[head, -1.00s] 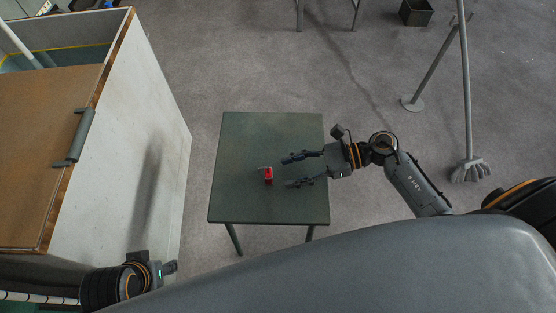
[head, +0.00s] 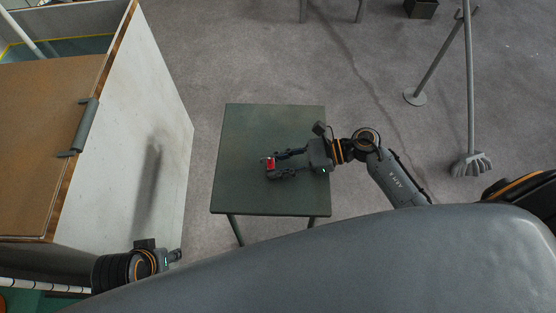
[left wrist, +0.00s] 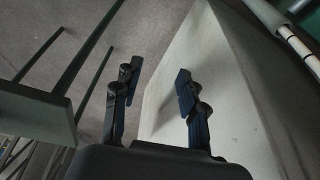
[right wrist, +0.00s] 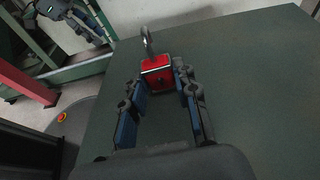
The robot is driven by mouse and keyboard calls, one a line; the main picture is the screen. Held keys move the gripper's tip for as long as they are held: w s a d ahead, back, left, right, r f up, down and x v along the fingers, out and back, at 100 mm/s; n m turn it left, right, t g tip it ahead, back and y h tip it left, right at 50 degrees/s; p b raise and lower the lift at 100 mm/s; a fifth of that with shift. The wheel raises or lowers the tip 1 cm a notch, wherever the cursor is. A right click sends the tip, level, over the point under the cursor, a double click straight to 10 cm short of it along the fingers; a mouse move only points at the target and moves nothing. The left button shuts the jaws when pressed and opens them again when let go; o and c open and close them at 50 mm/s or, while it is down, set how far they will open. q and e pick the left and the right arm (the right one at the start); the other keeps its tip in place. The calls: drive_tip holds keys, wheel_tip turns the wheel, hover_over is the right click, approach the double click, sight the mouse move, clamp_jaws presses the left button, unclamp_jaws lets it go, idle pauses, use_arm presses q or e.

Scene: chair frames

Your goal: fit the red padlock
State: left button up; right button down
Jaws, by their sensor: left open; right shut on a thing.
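The red padlock (head: 270,164) is on the dark green table (head: 240,125). In the right wrist view the padlock (right wrist: 157,75) shows a red body with a grey shackle pointing away from my gripper. My right gripper (head: 275,165) has its fingers around the padlock body, one on each side, and is shut on it; the fingertips also show in the right wrist view (right wrist: 160,78). My left gripper (head: 178,256) is at the lower left by the pale cabinet side, open and empty; its fingers show apart in the left wrist view (left wrist: 158,75).
A cabinet with a pale side wall (head: 150,130) and a brown door (head: 50,140) with a grey handle (head: 82,128) stands left of the table. A mop (head: 470,160) and a grey post (head: 415,97) stand at the right. Bare floor lies between cabinet and table.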

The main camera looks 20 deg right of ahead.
drive_tip(key=shift+r+p, duration=0.35)
drive_tip(key=shift+r, duration=0.25)
drive_tip(key=shift+r+p, duration=0.3)
drive_tip(key=shift+r, duration=0.1)
drive_tip(key=shift+r+p, duration=0.35)
drive_tip(key=shift+r, duration=0.15)
drive_tip(key=shift+r+p, duration=0.3)
drive_tip(key=shift+r, duration=0.15)
drive_tip(key=shift+r+p, duration=0.35)
drive_tip(key=shift+r, duration=0.5)
use_arm(q)
wheel_tip(320, 180, down, 14)
drive_tip(key=shift+s+r+g, duration=0.15)
drive_tip(key=shift+s+g, duration=0.25)
drive_tip(key=shift+s, duration=0.1)
